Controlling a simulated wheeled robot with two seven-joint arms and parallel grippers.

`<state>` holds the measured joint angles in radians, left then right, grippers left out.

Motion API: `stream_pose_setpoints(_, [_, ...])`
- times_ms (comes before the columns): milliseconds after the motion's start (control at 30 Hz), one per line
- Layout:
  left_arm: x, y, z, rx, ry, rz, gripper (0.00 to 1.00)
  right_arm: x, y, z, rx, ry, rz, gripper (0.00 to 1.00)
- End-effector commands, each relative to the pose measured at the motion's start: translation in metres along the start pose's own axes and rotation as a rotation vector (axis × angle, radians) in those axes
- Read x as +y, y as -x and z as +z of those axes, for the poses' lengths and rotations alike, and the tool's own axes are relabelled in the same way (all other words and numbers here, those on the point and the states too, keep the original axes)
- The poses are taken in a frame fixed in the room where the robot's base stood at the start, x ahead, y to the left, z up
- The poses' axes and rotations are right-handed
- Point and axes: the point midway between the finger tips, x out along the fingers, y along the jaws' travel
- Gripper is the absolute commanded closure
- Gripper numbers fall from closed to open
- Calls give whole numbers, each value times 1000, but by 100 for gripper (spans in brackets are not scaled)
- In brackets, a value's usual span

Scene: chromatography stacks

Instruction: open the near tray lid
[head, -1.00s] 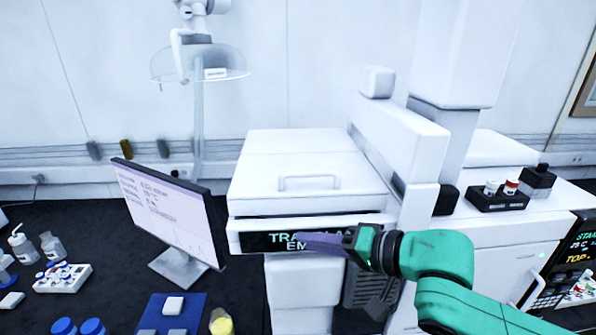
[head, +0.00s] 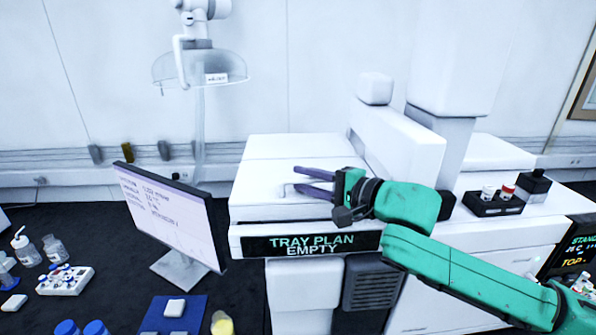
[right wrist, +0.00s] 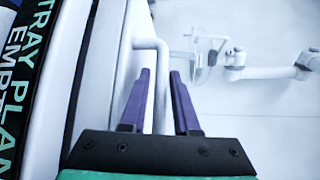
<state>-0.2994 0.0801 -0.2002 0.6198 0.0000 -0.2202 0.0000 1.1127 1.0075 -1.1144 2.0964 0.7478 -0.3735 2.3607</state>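The near tray lid (head: 262,200) is a white, flat panel on top of the white instrument, and it looks shut. Its bar handle (head: 286,190) is mostly hidden behind my right gripper in the head view. My right gripper (head: 297,179) has its two purple fingers apart, level with the handle, pointing left. My left gripper is out of view.
A display reading "TRAY PLAN EMPTY" (head: 311,244) is on the front below the lid. A monitor (head: 170,215) stands left of the instrument. A white overhead beam (head: 400,145) rises to the right of the lid. A black vial holder (head: 494,206) sits farther right.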

Motion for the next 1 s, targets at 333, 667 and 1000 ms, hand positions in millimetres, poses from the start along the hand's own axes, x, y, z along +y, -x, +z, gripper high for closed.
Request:
stream_pose_setpoints(333, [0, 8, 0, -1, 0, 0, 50, 0, -22, -1, 1, 1, 0, 70])
stream_pose_setpoints(667, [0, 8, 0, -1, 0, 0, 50, 1, -22, -1, 1, 1, 1, 100])
stream_pose_setpoints(1000, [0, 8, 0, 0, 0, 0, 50, 1, -22, -1, 1, 1, 1, 100])
